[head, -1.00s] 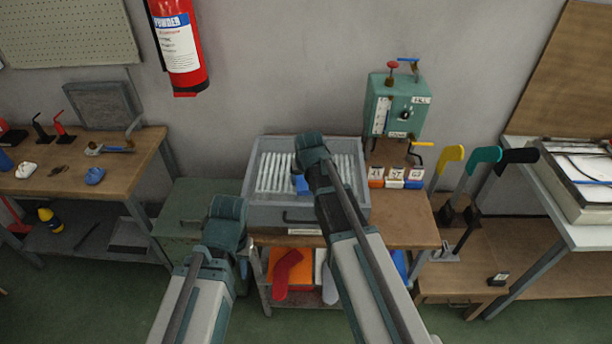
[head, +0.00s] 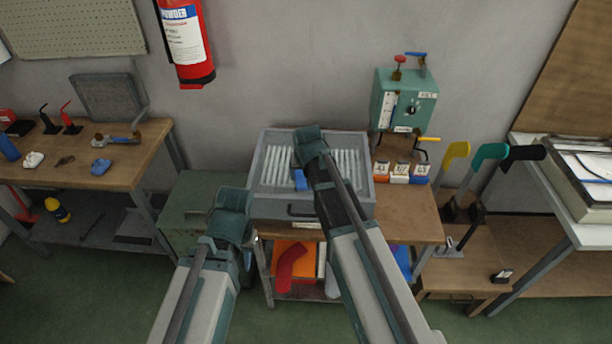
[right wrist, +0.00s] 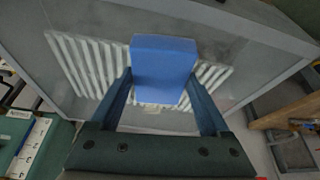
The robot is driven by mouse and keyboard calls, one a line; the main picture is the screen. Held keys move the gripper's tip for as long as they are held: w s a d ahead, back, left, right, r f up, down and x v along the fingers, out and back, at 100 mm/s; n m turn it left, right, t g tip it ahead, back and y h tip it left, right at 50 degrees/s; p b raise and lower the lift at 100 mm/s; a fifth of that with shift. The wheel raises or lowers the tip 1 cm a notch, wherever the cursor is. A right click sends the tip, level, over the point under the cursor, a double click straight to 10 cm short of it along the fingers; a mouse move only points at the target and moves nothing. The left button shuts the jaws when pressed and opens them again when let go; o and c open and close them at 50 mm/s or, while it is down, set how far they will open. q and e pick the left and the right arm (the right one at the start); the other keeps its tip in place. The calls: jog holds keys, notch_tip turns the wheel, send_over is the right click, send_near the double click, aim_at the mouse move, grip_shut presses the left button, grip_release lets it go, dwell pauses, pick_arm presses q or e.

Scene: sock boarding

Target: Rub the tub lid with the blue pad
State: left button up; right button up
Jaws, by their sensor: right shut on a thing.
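A grey tub (head: 345,208) stands on the middle bench, with white ribs showing through what looks like a hazy clear lid (right wrist: 75,22). My right gripper (right wrist: 162,85) is shut on the blue pad (right wrist: 165,62), with a finger on each side of it. In the head view the pad (head: 299,180) shows over the middle of the ribs, beside my right gripper. I cannot tell whether the pad touches the lid. My left gripper (head: 233,208) hangs low in front of the tub's left side; its fingers are hidden.
A green box with valves (head: 405,98) stands behind the tub at right, with small numbered blocks (head: 398,173) in front of it. Yellow, green and black-topped stands (head: 488,158) are further right. A red sock-like form (head: 290,265) hangs below the bench.

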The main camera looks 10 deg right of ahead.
jog(key=shift+w+d+r, duration=0.1)
jog(key=shift+w+d, duration=0.1)
jog(key=shift+w, duration=0.5)
jog(key=shift+w+d, duration=0.2)
jog(key=shift+w, duration=0.45)
jog(key=shift+w, duration=0.1)
jog(key=shift+w+d, duration=0.25)
jog(key=shift+w, duration=0.5)
jog(key=shift+w+d, duration=0.2)
jog(key=shift+w, duration=0.55)
jog(key=shift+w+d, duration=0.25)
jog(key=shift+w, duration=0.6)
jog(key=shift+w+d, duration=0.25)
jog(key=shift+w, duration=0.55)
jog(key=shift+w+d, duration=0.2)
jog(key=shift+w, duration=0.6)
jog(key=shift+w+d, duration=0.2)
jog(key=shift+w, duration=0.55)
